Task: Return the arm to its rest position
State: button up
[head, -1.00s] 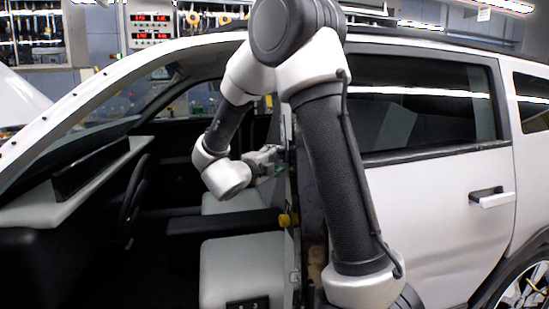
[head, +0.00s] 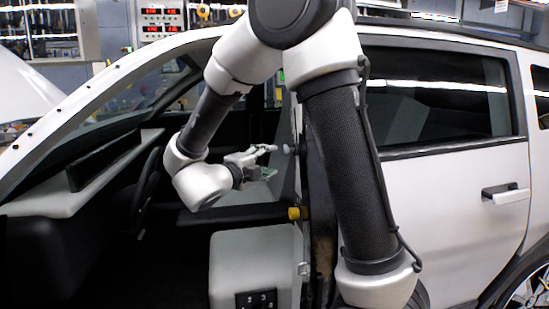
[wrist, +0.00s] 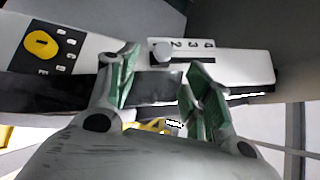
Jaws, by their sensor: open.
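My arm reaches through the open front doorway of a white car (head: 455,190). My gripper (head: 270,160) is inside the cabin, with its fingers apart and nothing held between them. In the wrist view my green-padded fingers (wrist: 160,72) are spread below a pale panel (wrist: 235,66) with numbers and a dark slot. A grey round knob (wrist: 162,52) on that panel shows beyond the gap between the fingertips. In the head view a grey knob (head: 287,149) sits just right of the fingertips, apparently apart from them.
A yellow knob (head: 294,213) is below my gripper by the door pillar; a yellow dial (wrist: 41,43) shows in the wrist view. The seat (head: 235,260), steering wheel (head: 147,190) and dashboard (head: 85,190) are close around my arm. The roof edge passes behind my upper arm.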

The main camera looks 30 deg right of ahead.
jog(key=shift+s+a, duration=0.25)
jog(key=shift+a, duration=0.15)
